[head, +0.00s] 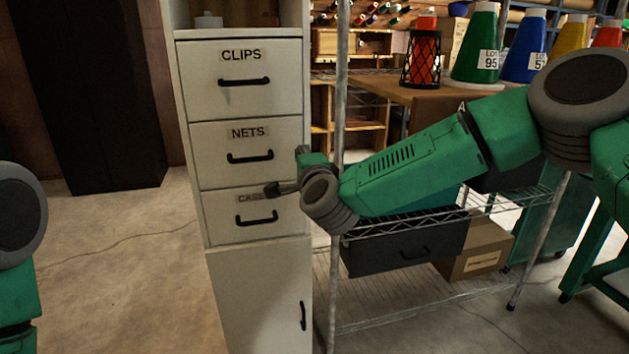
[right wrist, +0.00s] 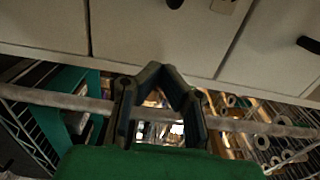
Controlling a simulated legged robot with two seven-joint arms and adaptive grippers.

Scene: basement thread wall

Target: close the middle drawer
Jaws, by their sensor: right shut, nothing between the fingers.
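The white cabinet (head: 190,130) has three labelled drawers. The middle drawer (head: 215,168), marked NETS, has a dark bar handle (head: 250,157) and looks flush or nearly flush with its neighbours; a small gap cannot be told. My right gripper (head: 272,189) is below that handle, in front of the bottom drawer's label, partly covering it. It is shut and empty. In the right wrist view my right gripper (right wrist: 160,75) has its fingertips together, close to the pale drawer fronts; contact cannot be told. My left gripper is out of view.
The top drawer (head: 210,75) reads CLIPS; the bottom drawer (head: 222,228) is below NETS. A cabinet door (head: 255,295) is underneath. A wire shelf (head: 480,205) with a metal post (head: 340,90) stands right of the cabinet, near my right arm. Floor (head: 130,260) at left is clear.

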